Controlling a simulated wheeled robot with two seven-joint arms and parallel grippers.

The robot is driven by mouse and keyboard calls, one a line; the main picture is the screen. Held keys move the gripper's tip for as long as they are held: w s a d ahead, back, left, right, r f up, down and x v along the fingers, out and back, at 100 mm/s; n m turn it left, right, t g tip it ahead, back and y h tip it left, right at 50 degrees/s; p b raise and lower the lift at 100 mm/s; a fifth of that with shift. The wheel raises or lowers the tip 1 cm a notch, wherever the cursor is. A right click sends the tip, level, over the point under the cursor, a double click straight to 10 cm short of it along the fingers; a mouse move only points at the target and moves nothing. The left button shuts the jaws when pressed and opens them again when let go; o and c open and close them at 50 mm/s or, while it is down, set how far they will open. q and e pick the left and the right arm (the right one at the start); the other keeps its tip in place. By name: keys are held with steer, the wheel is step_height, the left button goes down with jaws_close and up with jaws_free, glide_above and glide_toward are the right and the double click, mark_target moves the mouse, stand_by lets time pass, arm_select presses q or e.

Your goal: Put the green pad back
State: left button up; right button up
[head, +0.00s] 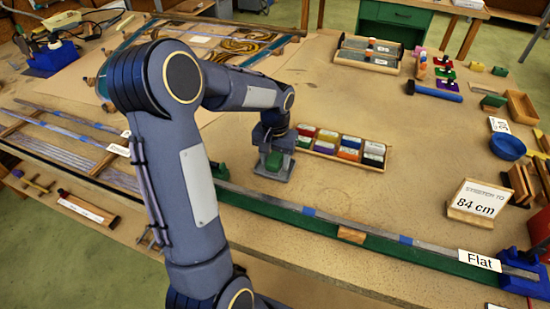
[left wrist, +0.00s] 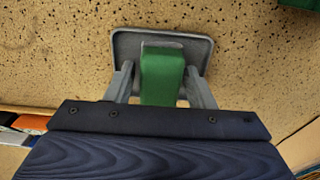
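The green pad (head: 274,161) is a small green block on a grey, rimmed plate (head: 275,174), just left of the tray of coloured blocks. In the left wrist view the pad (left wrist: 162,76) stands over the grey plate (left wrist: 125,45). My left gripper (head: 272,152) points down at it. Its two fingers (left wrist: 161,82) are on either side of the pad, with narrow gaps visible, so it looks open around the pad. The pad's lower part is hidden. My right gripper is not in view.
A wooden tray (head: 322,154) of several coloured blocks is close on the right. A long green rail with a metal strip (head: 320,222) runs in front. A sign reading 84 cm (head: 478,202) and a blue bowl (head: 507,147) stand at right. Bare table lies between.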

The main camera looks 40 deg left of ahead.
mark_target(275, 158)
arm_select(q)
steer(key=shift+o, duration=0.8)
steer(key=shift+r, duration=0.1)
steer(key=shift+r+p, duration=0.25)
steer(key=shift+p, duration=0.05)
step_height(275, 158, up, 10)
steer(key=r, duration=0.1)
steer(key=s+d+f+m+t+h, duration=0.1)
steer(key=s+d+t, duration=0.4)
steer(key=s+d, duration=1)
steer(key=s+m+h, duration=0.1)
steer(key=s+h, duration=0.1)
steer(key=s, duration=0.2)
steer(key=shift+s+d+f+t+h, duration=0.2)
steer(key=shift+d+f+t+h, duration=0.1)
steer(key=shift+f+h, duration=0.1)
steer(key=shift+r, duration=0.1)
steer(key=shift+c, duration=0.2)
